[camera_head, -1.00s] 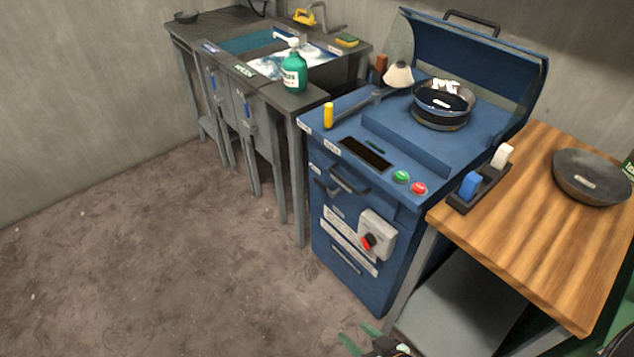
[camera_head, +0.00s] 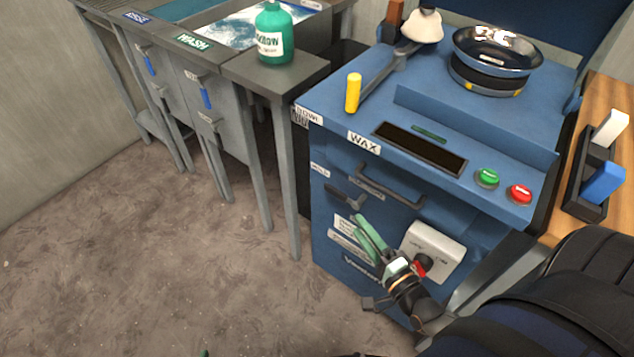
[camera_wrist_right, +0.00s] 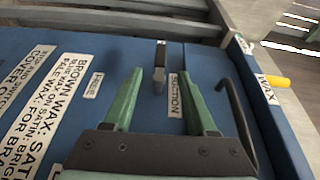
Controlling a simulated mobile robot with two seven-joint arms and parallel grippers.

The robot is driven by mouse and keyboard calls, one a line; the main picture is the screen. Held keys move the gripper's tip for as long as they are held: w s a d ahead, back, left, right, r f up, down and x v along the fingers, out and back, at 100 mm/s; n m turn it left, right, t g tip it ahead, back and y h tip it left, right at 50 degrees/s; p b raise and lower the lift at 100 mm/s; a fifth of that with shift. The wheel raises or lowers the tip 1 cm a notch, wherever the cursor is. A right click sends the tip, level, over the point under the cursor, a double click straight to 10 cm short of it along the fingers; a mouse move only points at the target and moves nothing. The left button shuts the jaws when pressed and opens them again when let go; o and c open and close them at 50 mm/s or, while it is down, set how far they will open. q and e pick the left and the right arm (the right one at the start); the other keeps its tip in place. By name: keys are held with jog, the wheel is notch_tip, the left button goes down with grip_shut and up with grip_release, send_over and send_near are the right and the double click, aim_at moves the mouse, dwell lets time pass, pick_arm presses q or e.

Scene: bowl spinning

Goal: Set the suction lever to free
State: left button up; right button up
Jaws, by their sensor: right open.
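The suction lever (camera_head: 345,197) is a dark handle on the front of the blue cabinet (camera_head: 400,260), beside the SUCTION label (camera_head: 367,187). In the right wrist view the lever (camera_wrist_right: 160,68) lines up with the gap between my fingertips, near the SUCTION label (camera_wrist_right: 174,95). My right gripper (camera_head: 361,222) has green fingers and is open, just below the lever in the head view. Contact with the lever is not visible. Of my left gripper, only a small green tip (camera_head: 205,353) seems to show at the bottom edge.
A dark bar handle (camera_head: 392,190) is right of the lever. A grey switch box (camera_head: 435,252) with a red knob sits below it, close to my right wrist. Green (camera_head: 487,177) and red (camera_head: 521,194) buttons are on the top. The floor at left is clear.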

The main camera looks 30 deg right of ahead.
aim_at(338, 196)
jog(key=w+b, duration=0.1)
jog(key=w, duration=0.9)
jog(key=shift+w+d, duration=0.15)
jog(key=shift+w+b, duration=0.4)
jog(key=shift+w, duration=0.75)
pick_arm(q)
jog(key=shift+w+a+r+t, duration=0.2)
jog(key=shift+w+t, duration=0.1)
jog(key=shift+w, duration=0.15)
jog(key=shift+w+a+r+t, duration=0.1)
jog(key=shift+w+a+t, duration=0.05)
jog(key=shift+w+t, duration=0.2)
pick_arm(e)
jog(key=shift+w, duration=0.1)
pick_arm(q)
jog(key=shift+w, duration=0.1)
pick_arm(e)
jog(key=shift+c, duration=0.2)
grip_shut()
pick_arm(q)
jog(key=shift+d+f, duration=0.1)
jog(key=shift+d, duration=0.05)
jog(key=shift+s+f+g, duration=0.2)
jog(key=shift+s+g, duration=0.05)
jog(key=shift+s, duration=0.05)
